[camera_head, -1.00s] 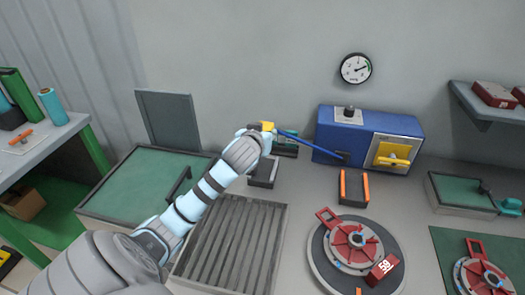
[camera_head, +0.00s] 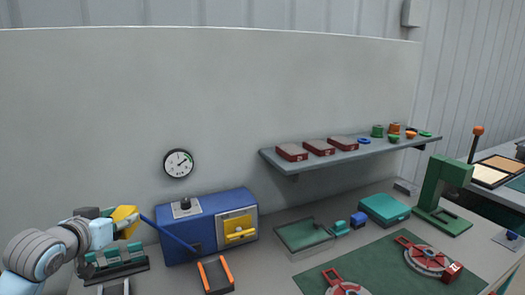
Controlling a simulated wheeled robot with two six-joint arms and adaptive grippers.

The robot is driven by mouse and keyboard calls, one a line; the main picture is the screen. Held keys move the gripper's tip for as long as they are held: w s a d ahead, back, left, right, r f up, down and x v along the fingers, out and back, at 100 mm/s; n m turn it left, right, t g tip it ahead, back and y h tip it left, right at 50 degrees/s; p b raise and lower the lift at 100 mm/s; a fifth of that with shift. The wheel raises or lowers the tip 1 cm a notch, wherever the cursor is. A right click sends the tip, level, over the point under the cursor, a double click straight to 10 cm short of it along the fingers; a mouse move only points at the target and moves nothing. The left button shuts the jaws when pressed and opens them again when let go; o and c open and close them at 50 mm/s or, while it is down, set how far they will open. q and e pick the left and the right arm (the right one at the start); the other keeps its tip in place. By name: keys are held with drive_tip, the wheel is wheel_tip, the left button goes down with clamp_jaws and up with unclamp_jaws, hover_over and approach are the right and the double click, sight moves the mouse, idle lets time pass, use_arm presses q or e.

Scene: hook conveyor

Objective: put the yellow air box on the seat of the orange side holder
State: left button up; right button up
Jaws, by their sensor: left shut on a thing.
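The yellow air box (camera_head: 124,213) is at the left in the head view, in front of the wall. My left gripper (camera_head: 120,230) is shut on it and holds it up above a dark rack with teal parts; the fingertips are partly hidden. A blue hose or rod (camera_head: 168,232) runs from beside the box down to the front of the blue machine. The orange side holder (camera_head: 217,290) stands on the bench in front of that machine, apart from the box. It has a dark frame with two orange sides, and its seat looks empty. My right gripper is not in view.
The blue machine (camera_head: 218,203) with a yellow front handle (camera_head: 239,233) stands behind the holder. The teal rack (camera_head: 132,267) stands left of it. A green tray (camera_head: 302,231) and a green mat (camera_head: 395,264) lie to the right. A shelf (camera_head: 335,155) hangs above.

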use_arm(q)
drive_tip(key=s+d+m+g+h, duration=0.1)
drive_tip(key=s+d+m+h, duration=0.25)
drive_tip(key=d, duration=0.35)
drive_tip(key=s+d+m+g+h, duration=0.2)
drive_tip(key=s+d+m+h, duration=0.1)
drive_tip(key=d+m+h, duration=0.3)
drive_tip(key=s+d+f+m+g+h, duration=0.2)
drive_tip(key=s+d+f, duration=0.4)
drive_tip(key=s+f, duration=0.3)
drive_tip(key=s, duration=0.3)
drive_tip(key=shift+s+g, duration=0.25)
drive_tip(key=shift+g, duration=0.05)
drive_tip(key=shift+f, duration=0.1)
